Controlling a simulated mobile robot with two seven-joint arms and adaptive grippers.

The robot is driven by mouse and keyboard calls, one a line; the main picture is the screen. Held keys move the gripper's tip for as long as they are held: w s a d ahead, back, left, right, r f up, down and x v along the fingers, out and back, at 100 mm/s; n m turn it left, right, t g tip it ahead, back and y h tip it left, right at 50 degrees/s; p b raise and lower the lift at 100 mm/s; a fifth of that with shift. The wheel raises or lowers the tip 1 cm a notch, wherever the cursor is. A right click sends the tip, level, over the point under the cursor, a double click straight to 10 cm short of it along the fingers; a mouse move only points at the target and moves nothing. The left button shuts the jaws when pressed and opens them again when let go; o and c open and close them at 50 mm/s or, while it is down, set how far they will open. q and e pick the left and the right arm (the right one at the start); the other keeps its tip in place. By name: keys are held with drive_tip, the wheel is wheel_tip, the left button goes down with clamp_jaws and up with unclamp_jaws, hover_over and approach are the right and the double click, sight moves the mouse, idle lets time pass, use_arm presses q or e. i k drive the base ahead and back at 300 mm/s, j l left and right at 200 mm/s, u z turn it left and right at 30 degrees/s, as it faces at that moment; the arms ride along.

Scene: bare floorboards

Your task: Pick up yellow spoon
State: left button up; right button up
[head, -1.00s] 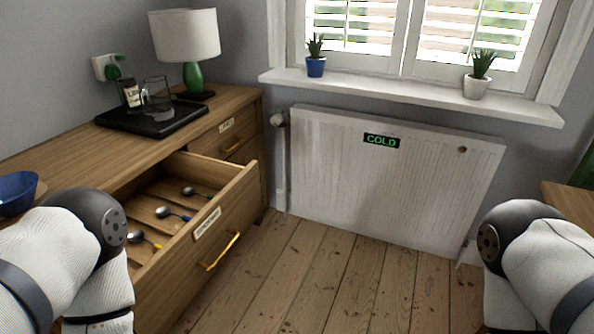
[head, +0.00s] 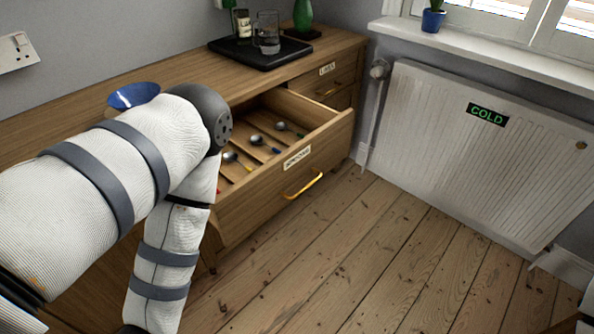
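A spoon with a blue handle (head: 262,142) and one with a dark, possibly green, handle (head: 287,127) lie in compartments farther back. A small red piece shows at the drawer's near end, mostly hidden by my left arm. My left arm covers the near part of the cabinet and drawer. Neither gripper is in view.
A blue bowl (head: 133,96) stands on the cabinet top behind my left arm. A black tray (head: 262,52) holds a glass (head: 268,34) and a jar (head: 243,26). The pulled-out drawer juts over the floor. A white radiator (head: 480,150) stands at right. The floorboards (head: 370,270) are clear.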

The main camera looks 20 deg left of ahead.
sight(245, 168)
drive_tip(key=u, duration=0.95)
